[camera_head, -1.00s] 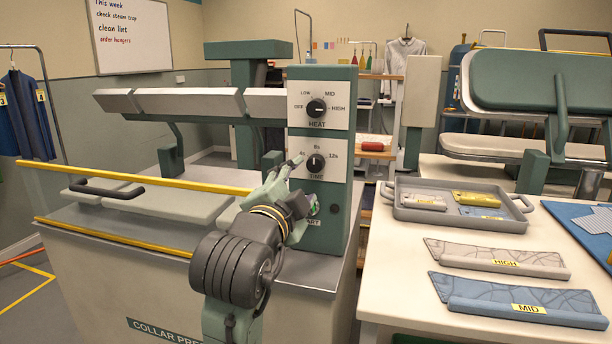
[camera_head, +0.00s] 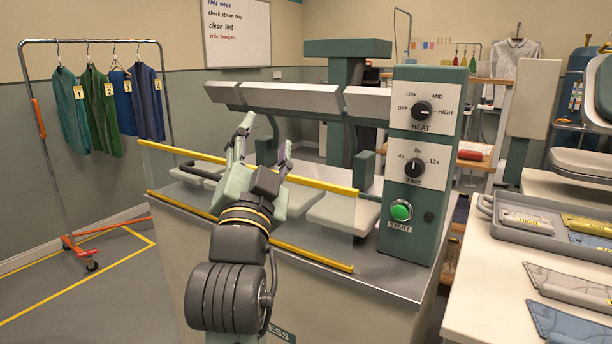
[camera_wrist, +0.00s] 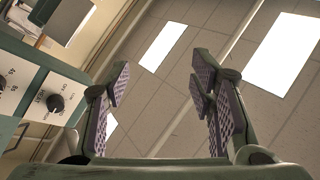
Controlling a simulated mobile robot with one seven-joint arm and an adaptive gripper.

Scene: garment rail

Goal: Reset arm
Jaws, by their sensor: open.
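My gripper (camera_head: 262,140) is raised in front of the collar press, its fingers pointing up and apart with nothing between them. In the wrist view my gripper (camera_wrist: 160,90) is also open and empty, with ceiling panels behind it. The press's control column (camera_head: 424,165) stands to the right of my gripper, apart from it. It carries a heat dial (camera_head: 421,110), a time dial (camera_head: 414,167) and a green start button (camera_head: 401,210). The heat dial (camera_wrist: 56,102) also shows at the left of the wrist view.
Yellow rails (camera_head: 250,243) run along the press front, behind my arm. A garment rail (camera_head: 45,150) with several jackets stands at the left over clear floor. A worktable (camera_head: 490,250) at the right bears a grey tray (camera_head: 531,234) and collar pieces.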

